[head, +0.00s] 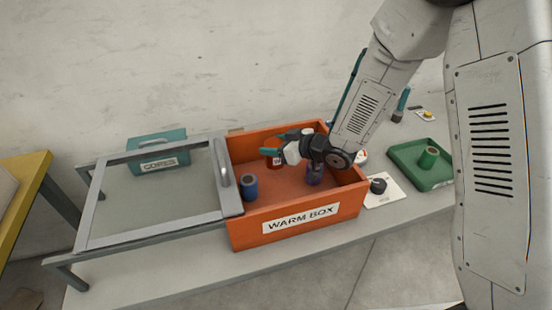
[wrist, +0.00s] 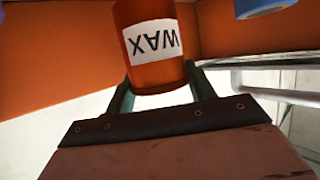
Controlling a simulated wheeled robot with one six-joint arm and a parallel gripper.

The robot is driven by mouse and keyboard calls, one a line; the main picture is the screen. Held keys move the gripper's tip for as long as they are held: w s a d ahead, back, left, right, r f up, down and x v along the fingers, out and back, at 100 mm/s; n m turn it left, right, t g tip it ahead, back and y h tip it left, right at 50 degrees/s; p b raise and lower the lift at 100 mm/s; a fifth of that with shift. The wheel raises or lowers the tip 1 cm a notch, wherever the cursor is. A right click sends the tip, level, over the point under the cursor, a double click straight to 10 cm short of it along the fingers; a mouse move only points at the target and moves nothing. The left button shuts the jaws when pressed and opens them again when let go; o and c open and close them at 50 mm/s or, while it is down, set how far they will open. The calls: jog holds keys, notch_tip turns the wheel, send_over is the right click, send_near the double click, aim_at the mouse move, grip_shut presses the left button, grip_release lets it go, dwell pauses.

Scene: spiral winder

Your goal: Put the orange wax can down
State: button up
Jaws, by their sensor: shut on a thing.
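The orange wax can (wrist: 155,78) sits between the two fingers of my gripper (wrist: 160,92) in the wrist view, its WAX label upside down there. In the head view my gripper (head: 274,146) is inside the orange warm box (head: 348,203), toward its back wall. The can (head: 271,163) shows below the fingers there, partly hidden. My gripper is shut on it. I cannot tell whether the can touches the box floor.
A blue cylinder (head: 249,187) stands at the box's left and a purple-blue jar (head: 314,174) at its right. The glass lid (head: 160,195) is slid left on its frame. A green tray (head: 436,178) and a black-knobbed item (head: 378,186) lie right of the box.

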jog(key=shift+f, duration=2.05)
jog(key=shift+f, duration=0.1)
jog(key=o, duration=1.1)
jog(key=shift+r, duration=0.2)
jog(key=v, duration=0.7)
jog(key=shift+s+d, duration=0.2)
